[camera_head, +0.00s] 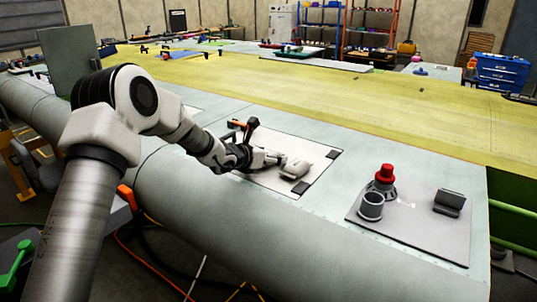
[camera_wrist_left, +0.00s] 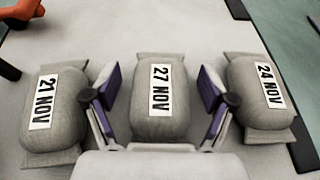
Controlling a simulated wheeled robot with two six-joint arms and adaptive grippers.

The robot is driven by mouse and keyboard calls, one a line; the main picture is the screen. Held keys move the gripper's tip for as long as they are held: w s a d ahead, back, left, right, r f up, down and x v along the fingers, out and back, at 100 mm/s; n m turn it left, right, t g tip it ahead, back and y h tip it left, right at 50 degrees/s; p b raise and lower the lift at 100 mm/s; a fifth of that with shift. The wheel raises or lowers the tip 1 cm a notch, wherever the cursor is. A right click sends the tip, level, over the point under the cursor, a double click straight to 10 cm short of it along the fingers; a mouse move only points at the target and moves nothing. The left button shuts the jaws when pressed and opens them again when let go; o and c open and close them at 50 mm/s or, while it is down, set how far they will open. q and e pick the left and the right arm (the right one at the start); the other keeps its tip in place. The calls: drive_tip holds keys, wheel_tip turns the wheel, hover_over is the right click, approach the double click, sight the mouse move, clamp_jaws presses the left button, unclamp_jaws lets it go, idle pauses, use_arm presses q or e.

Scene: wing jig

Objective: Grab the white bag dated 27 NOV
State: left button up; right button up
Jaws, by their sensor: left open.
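In the left wrist view, the white bag labelled 27 NOV (camera_wrist_left: 158,112) lies between the two fingers of my left gripper (camera_wrist_left: 160,98), which is open. Purple-faced fingers stand on both sides of it, with small gaps visible. A bag labelled 21 NOV (camera_wrist_left: 52,118) lies to the left and one labelled 24 NOV (camera_wrist_left: 262,95) to the right, each close to a finger. In the head view my left gripper (camera_head: 272,160) is low over the white mat, with one pale bag (camera_head: 312,163) showing beside it; the other bags are hidden there. My right gripper is not in view.
The bags lie on a white mat (camera_head: 265,178) with dark corner strips. An orange-handled tool (camera_head: 245,129) lies at its back edge. To the right, a grey mat (camera_head: 415,230) carries a red-topped item (camera_head: 384,178), a grey cup (camera_head: 370,206) and a dark stand (camera_head: 449,202).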

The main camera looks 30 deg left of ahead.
use_arm(q)
drive_tip(key=shift+s, duration=0.15)
drive_tip(key=c, duration=1.3)
drive_tip(key=shift+o, duration=0.2)
drive_tip(key=shift+r, duration=0.15)
